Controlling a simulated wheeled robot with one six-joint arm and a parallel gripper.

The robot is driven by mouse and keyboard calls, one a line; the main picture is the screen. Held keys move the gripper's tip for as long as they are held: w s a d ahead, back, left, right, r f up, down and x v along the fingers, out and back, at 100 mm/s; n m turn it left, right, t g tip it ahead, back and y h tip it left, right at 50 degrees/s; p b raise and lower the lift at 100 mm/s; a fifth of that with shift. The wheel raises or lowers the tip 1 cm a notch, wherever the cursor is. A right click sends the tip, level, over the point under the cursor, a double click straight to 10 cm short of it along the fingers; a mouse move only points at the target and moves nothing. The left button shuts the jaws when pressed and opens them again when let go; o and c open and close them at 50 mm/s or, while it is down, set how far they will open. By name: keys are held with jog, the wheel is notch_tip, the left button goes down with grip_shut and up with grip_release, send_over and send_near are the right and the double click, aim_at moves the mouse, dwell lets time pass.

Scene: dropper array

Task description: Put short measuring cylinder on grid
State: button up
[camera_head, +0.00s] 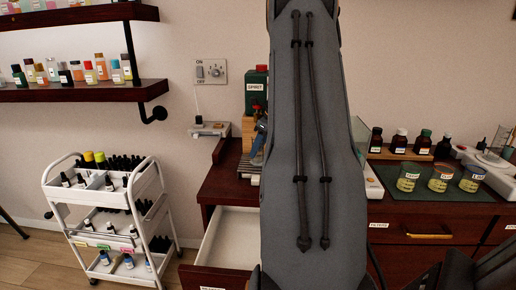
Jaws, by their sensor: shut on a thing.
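My own grey arm link fills the middle of the head view from top to bottom. My gripper cannot be made out; dark parts at the bottom right edge seem to be mine, but no fingertips show. I see no short measuring cylinder and no grid that I can identify; they may be behind my arm or outside the picture.
A dark wood desk has an open drawer (228,240) left of my arm. A green mat (388,180) holds three labelled beakers (441,179) at the right, with several bottles (399,142) behind. A white trolley (150,222) stands left; wall shelves (60,94) hold bottles.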

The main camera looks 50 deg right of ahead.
jog(key=o, duration=1.4)
jog(key=shift+f, duration=0.1)
jog(key=b+v, duration=0.3)
jog(key=v, duration=0.9)
